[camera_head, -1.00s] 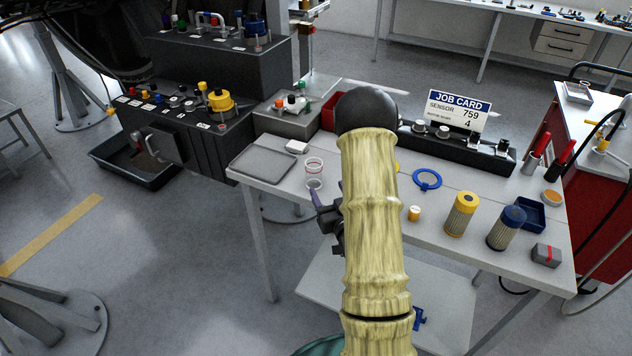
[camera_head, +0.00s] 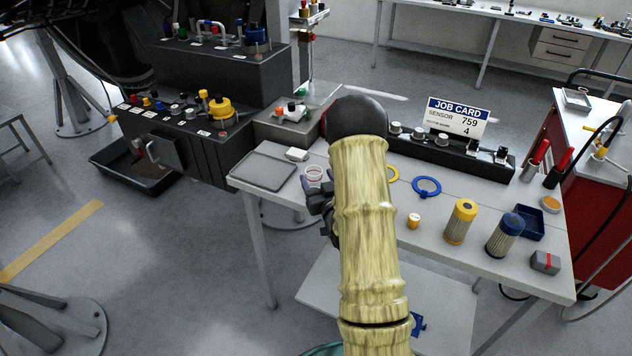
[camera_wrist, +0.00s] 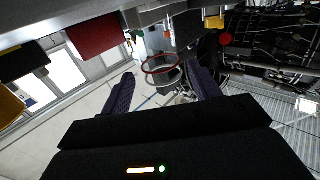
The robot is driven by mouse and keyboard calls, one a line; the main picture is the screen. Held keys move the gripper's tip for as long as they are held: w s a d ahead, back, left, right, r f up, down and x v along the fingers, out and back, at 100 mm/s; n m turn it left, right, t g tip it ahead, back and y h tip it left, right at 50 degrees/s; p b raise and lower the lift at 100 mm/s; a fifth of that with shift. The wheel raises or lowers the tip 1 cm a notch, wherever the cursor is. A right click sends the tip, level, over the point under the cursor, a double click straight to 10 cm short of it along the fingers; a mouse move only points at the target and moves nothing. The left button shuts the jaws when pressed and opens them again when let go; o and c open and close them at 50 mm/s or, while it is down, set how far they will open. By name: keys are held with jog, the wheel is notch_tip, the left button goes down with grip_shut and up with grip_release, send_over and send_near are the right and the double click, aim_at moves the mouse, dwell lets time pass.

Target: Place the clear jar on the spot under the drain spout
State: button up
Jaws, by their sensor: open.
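The clear jar (camera_head: 314,173), with a red ring at its rim, stands upright near the left end of the white table. My gripper (camera_head: 309,186) is right at the jar in the head view, its fingers hiding the jar's lower part. In the wrist view my gripper (camera_wrist: 162,90) is open, with the jar (camera_wrist: 161,68) ahead of and between the dark fingers. I cannot tell whether either finger touches it. A curved metal pipe or handle (camera_head: 152,151) is on the black unit's front; I cannot tell whether it is the drain spout.
A grey tray (camera_head: 263,171) and a small white block (camera_head: 296,154) lie left of the jar. A black unit (camera_head: 200,145) stands beyond, with a black pan (camera_head: 115,178) on the floor. Blue ring (camera_head: 427,187), yellow filter (camera_head: 460,222) and blue filter (camera_head: 504,236) occupy the table's right.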

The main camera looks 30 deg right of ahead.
aim_at(312, 169)
jog(key=shift+w+r+p, duration=0.1)
jog(key=shift+w+p, duration=0.2)
jog(key=shift+w, duration=0.05)
jog(key=w+p, duration=0.1)
jog(key=w, duration=0.3)
jog(key=shift+w+d+p, duration=0.15)
jog(key=shift+w+p, duration=0.1)
jog(key=shift+p, duration=0.15)
jog(key=c, duration=1)
jog(key=shift+c, duration=0.2)
